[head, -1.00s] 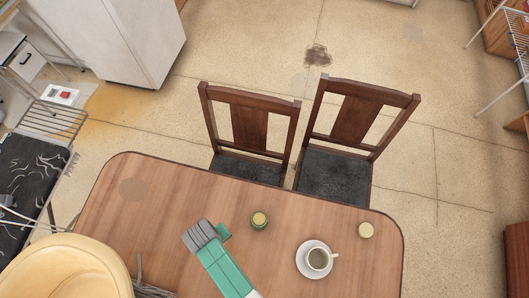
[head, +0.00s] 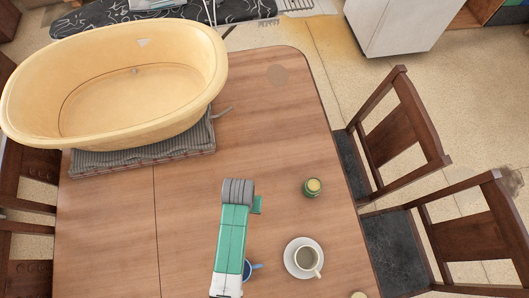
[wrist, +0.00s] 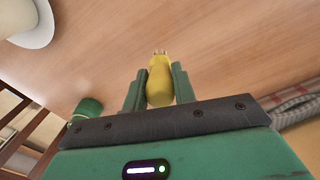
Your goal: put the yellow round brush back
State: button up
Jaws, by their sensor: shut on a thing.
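In the wrist view, my gripper (wrist: 160,82) is shut on a yellow, rounded thing (wrist: 160,84), which I take to be the yellow round brush. It sits between the two green fingers, with a small pale tip at its far end, above the wooden table. In the head view, my arm hides the brush and most of the gripper. A small green jar with a yellowish top (head: 312,187) stands on the table to the right of my wrist. A green jar also shows at lower left in the wrist view (wrist: 88,106).
A large yellow tub (head: 120,125) stands on a folded grey cloth (head: 185,153) at the table's far left. A white cup (head: 306,257) on a saucer (head: 290,265) and a partly hidden blue cup (head: 251,269) are near my arm. Chairs (head: 395,140) line the right side. The table's middle (head: 190,215) is clear.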

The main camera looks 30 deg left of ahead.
jog(key=shift+w+d+f+b, duration=0.25)
jog(key=shift+w+d+f, duration=0.4)
jog(key=shift+w, duration=0.75)
jog(key=shift+w+d+f+b, duration=0.3)
jog(key=shift+w+f, duration=0.5)
jog(key=shift+w, duration=0.55)
jog(key=shift+w+d+f+b, duration=0.2)
jog(key=shift+w+d+f, duration=0.45)
jog(key=shift+w, duration=0.75)
jog(key=shift+a+f, duration=0.1)
jog(key=shift+f, duration=0.05)
jog(key=shift+f, duration=0.1)
jog(key=o, duration=1)
notch_tip(320, 180, up, 12)
jog(key=shift+r+p, duration=0.15)
jog(key=shift+p, duration=1)
